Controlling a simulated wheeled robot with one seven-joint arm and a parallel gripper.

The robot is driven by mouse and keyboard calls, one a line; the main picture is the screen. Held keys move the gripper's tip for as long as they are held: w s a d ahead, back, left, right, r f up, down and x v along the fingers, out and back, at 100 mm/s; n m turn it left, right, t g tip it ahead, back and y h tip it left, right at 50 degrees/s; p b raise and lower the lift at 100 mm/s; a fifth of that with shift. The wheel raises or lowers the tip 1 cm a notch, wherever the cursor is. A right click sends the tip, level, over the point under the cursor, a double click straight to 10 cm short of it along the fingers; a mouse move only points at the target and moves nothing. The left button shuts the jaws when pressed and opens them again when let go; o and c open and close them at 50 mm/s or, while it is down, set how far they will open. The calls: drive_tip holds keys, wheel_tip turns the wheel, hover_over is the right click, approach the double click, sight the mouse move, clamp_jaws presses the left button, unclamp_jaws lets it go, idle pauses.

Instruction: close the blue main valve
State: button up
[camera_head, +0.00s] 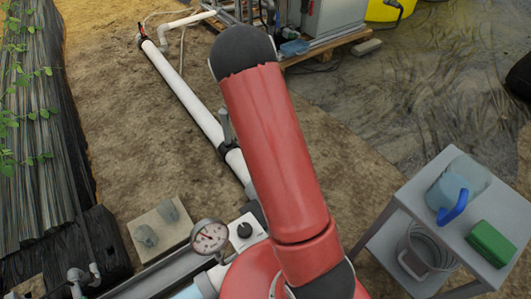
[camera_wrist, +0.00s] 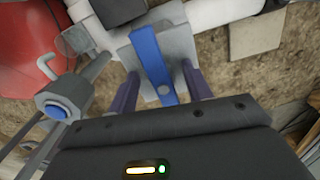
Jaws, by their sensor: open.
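The blue main valve's lever (camera_wrist: 152,65) shows in the wrist view as a flat blue bar over a grey valve body (camera_wrist: 182,42) on a white pipe. My gripper (camera_wrist: 160,88) is open, with one dark finger on each side of the blue lever's lower end. I cannot tell whether either finger touches the lever. In the head view my red arm covers the middle, and neither the gripper nor the blue lever shows there.
In the wrist view a grey fitting with a blue centre (camera_wrist: 58,110) stands close at left. In the head view a pressure gauge (camera_head: 209,237) and white pipe (camera_head: 182,88) lie left of my arm. A grey cart (camera_head: 420,192) with a blue-handled jug stands right.

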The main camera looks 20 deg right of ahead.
wheel_tip(320, 180, up, 10)
drive_tip(key=p, duration=0.6)
drive_tip(key=shift+w+d+f+p, duration=0.1)
drive_tip(key=shift+w+p, duration=0.05)
drive_tip(key=shift+p, duration=0.2)
